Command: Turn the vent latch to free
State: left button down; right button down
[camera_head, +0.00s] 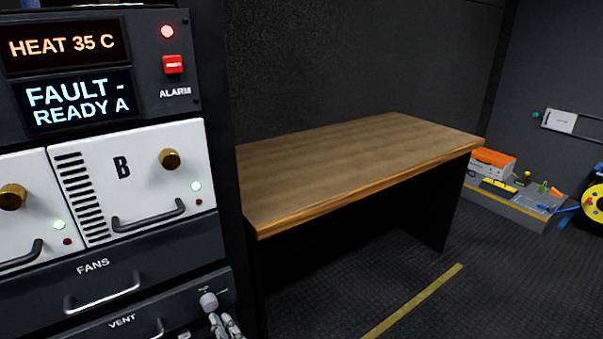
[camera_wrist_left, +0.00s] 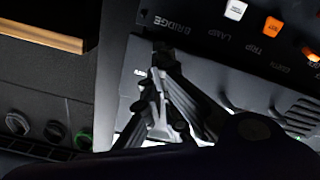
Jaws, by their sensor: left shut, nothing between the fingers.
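The vent latch (camera_head: 209,301) is a small pale round knob at the right end of the vent panel (camera_head: 165,308), low in the rack in the head view. Small markings beside it are too small to read. My left gripper (camera_head: 221,319) is just below the latch at the bottom edge, shut and empty; I cannot tell whether it touches the knob. In the left wrist view its fingers (camera_wrist_left: 158,76) are close together over a grey panel, and the latch is not clearly visible there. My right gripper is not in view.
Above the vent panel are the fans panel (camera_head: 150,265) with a bar handle and white unit B (camera_head: 135,180). Displays read "HEAT 35 C" (camera_head: 62,46) and "FAULT - READY A" (camera_head: 80,100). A wooden desk (camera_head: 350,165) stands right of the rack.

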aim_at(209, 303)
pick_arm(q)
jog(key=shift+p+x, duration=0.5)
jog(key=shift+x, duration=0.65)
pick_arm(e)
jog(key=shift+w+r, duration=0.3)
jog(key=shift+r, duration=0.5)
pick_arm(q)
jog(key=shift+s+a+r+p, duration=0.2)
jog(key=shift+r+p, duration=0.45)
jog(key=shift+p, duration=0.4)
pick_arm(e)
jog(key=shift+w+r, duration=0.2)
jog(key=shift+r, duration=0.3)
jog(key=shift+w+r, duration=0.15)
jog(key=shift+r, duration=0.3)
pick_arm(q)
jog(key=p, duration=0.2)
jog(key=shift+p, duration=0.3)
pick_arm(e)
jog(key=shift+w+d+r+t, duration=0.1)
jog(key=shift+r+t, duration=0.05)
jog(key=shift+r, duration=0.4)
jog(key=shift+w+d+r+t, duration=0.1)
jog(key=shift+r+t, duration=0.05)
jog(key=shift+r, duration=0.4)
